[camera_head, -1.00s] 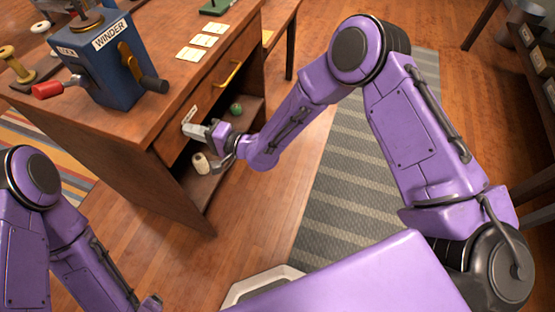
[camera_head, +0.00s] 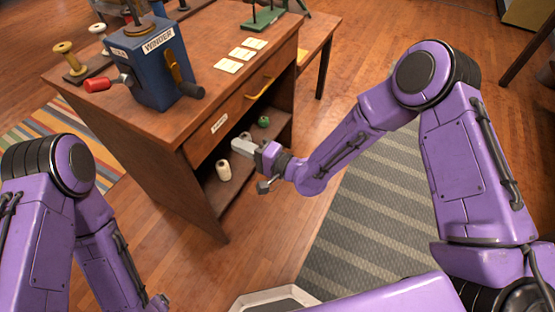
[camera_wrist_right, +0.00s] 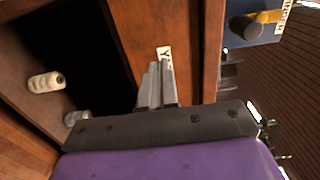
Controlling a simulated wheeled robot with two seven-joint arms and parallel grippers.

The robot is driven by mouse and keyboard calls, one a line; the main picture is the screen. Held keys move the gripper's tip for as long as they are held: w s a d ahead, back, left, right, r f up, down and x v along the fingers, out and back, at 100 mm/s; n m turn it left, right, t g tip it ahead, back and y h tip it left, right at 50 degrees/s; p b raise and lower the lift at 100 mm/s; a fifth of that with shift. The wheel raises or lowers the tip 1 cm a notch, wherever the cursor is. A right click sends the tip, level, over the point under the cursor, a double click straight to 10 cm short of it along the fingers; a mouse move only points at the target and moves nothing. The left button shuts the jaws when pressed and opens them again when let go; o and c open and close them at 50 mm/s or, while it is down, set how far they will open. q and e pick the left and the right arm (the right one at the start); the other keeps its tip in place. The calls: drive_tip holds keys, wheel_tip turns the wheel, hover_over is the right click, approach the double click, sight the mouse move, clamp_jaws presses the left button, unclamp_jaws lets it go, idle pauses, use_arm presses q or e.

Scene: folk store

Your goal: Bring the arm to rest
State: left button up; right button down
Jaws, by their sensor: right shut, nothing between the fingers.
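My right arm (camera_head: 345,145) is purple and reaches left towards the open front of the wooden desk. Its gripper (camera_head: 238,146) is shut and empty, in front of the shelf opening below the drawer (camera_head: 222,122). In the right wrist view the two grey fingers (camera_wrist_right: 156,85) lie together, with the drawer's labelled front beyond them. My left arm (camera_head: 75,215) is folded at the lower left; its gripper is not in view.
The desk (camera_head: 130,115) carries a blue winder (camera_head: 160,75) with a red-handled crank. A cream spool (camera_head: 223,170) and a green ball (camera_head: 263,121) are on the shelf. A grey striped rug (camera_head: 365,210) lies on clear floor at right.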

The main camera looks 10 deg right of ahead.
drive_tip(key=s+d+f+n+g+h+p, duration=0.1)
drive_tip(key=s+d+f+g+h+p, duration=0.1)
drive_tip(key=s+d+f+h, duration=0.6)
drive_tip(key=s+d+f+g+h+p, duration=0.15)
drive_tip(key=s+d+f+h, duration=0.35)
drive_tip(key=d, duration=0.5)
drive_tip(key=s+d+g+h+p, duration=0.2)
drive_tip(key=s+d, duration=0.3)
drive_tip(key=s, duration=0.4)
drive_tip(key=s+d+g+h+p, duration=0.2)
drive_tip(key=s+d, duration=0.3)
drive_tip(key=s, duration=0.3)
drive_tip(key=shift+s+d+f+g+p, duration=0.25)
drive_tip(key=shift+s+d+g+p, duration=0.15)
drive_tip(key=shift+g+p, duration=0.2)
